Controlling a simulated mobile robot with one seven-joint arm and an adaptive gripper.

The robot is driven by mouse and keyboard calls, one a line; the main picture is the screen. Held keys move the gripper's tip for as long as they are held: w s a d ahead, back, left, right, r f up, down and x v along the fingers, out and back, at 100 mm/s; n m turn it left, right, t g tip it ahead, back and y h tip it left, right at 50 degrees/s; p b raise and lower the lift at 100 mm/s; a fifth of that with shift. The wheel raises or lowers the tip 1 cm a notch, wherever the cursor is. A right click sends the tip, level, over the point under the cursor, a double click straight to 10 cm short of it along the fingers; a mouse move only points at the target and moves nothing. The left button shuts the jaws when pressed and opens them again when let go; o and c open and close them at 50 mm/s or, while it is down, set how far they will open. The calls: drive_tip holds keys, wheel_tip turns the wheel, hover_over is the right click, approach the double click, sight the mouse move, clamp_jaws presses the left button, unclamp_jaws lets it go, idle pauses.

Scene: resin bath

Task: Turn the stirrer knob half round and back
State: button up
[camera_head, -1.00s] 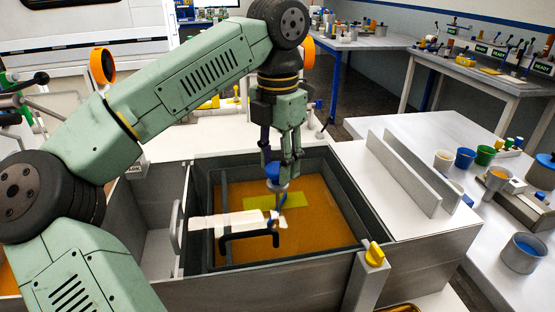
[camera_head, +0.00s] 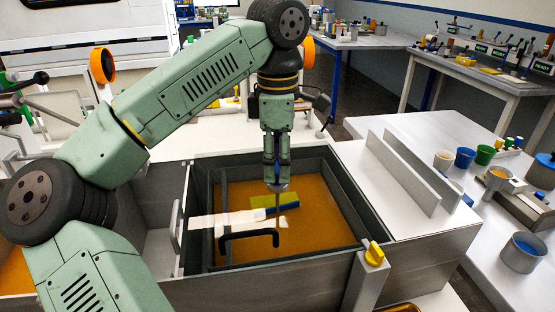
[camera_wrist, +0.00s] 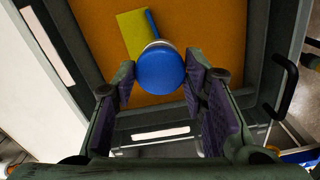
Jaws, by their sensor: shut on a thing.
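The stirrer knob is a round blue cap (camera_wrist: 160,68) between the two finger pads of my gripper (camera_wrist: 161,76) in the wrist view. My gripper is shut on it. In the head view my gripper (camera_head: 277,182) points straight down over the bath and its fingers hide most of the knob. The bath (camera_head: 330,225) holds orange liquid. A yellow-green and blue flat piece (camera_wrist: 133,33) shows beyond the knob in the wrist view, and also in the head view (camera_head: 262,202).
Upright grey plates (camera_head: 405,175) stand to the right. A yellow knob (camera_head: 375,254) is on the front right corner. Cups stand on the right bench.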

sight(278, 168)
drive_tip(key=shift+m, duration=0.6)
drive_tip(key=o, duration=1.2)
drive_tip(key=shift+c, duration=0.2)
wheel_tip(278, 168, up, 8)
drive_tip(key=shift+f, duration=0.25)
drive_tip(key=shift+s, duration=0.1)
